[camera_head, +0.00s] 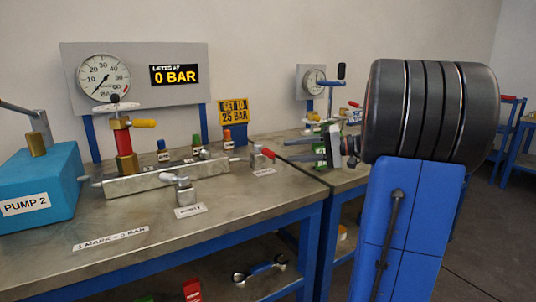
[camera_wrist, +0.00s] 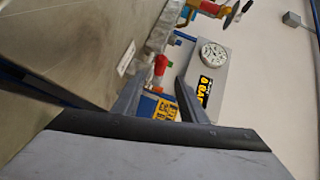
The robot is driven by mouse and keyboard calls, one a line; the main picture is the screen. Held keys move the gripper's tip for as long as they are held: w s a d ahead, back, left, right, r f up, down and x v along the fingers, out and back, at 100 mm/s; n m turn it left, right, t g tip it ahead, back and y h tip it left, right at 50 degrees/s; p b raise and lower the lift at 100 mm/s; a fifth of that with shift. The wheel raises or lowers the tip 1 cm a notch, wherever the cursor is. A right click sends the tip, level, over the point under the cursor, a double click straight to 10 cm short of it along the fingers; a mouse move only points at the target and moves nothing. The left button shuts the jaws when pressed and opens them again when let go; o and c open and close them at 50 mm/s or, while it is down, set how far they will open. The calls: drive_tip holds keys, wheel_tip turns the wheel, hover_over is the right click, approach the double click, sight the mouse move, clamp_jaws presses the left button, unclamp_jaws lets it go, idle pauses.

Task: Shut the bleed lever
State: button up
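No lever carries a label I can read as bleed. A yellow lever (camera_head: 143,123) sticks out sideways near the top of a red and brass fitting on a metal block. A grey lever (camera_head: 175,179) sits on a small valve at the bench front. A red-tipped lever (camera_head: 268,153) sits on a small valve near the bench's right end; it seems to show in the wrist view too (camera_wrist: 160,66). My gripper (camera_head: 287,149) is open and empty, its fingers pointing left, just right of the red-tipped lever. In the wrist view its fingers (camera_wrist: 155,92) stand apart.
A metal block (camera_head: 150,180) runs along the bench. Behind are small bottles (camera_head: 197,143), a yellow sign (camera_head: 233,111) and a gauge panel reading 0 BAR (camera_head: 174,75). A blue PUMP 2 box (camera_head: 38,195) stands left. The bench front is mostly clear.

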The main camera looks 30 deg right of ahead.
sight(268, 153)
drive_tip(key=x, duration=0.9)
drive_tip(key=shift+a, duration=0.1)
drive_tip(key=shift+c, duration=0.5)
clamp_jaws()
